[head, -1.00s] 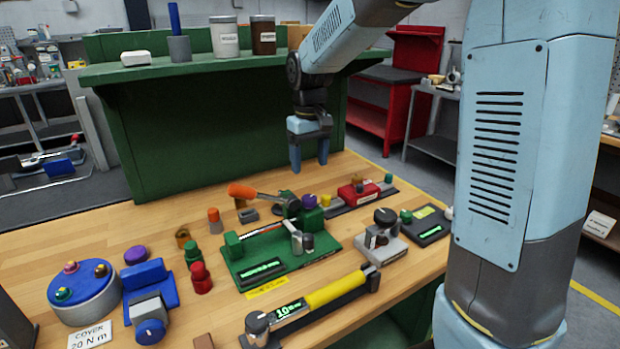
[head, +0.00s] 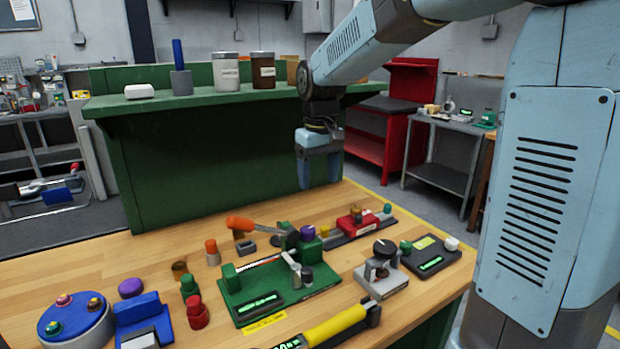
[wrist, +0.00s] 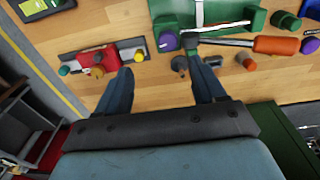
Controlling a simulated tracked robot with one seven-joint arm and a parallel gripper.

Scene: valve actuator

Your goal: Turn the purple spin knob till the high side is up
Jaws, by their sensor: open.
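A purple knob (head: 308,233) sits at the back right end of the green fixture (head: 235,290), beside a green block. It also shows in the wrist view (wrist: 167,41). A second purple round piece (head: 131,288) stands at the left, behind the blue fixture. I cannot tell which is the spin knob or which side is high. My gripper (head: 320,183) points down, open and empty, above the bench behind the green fixture. In the wrist view my gripper (wrist: 163,68) has its fingers spread, with bare wood between them, and the purple knob lies just beyond the fingertips.
A grey fixture with a dark knob (head: 382,272) stands further right. The green shelf (head: 180,98) rises behind the bench.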

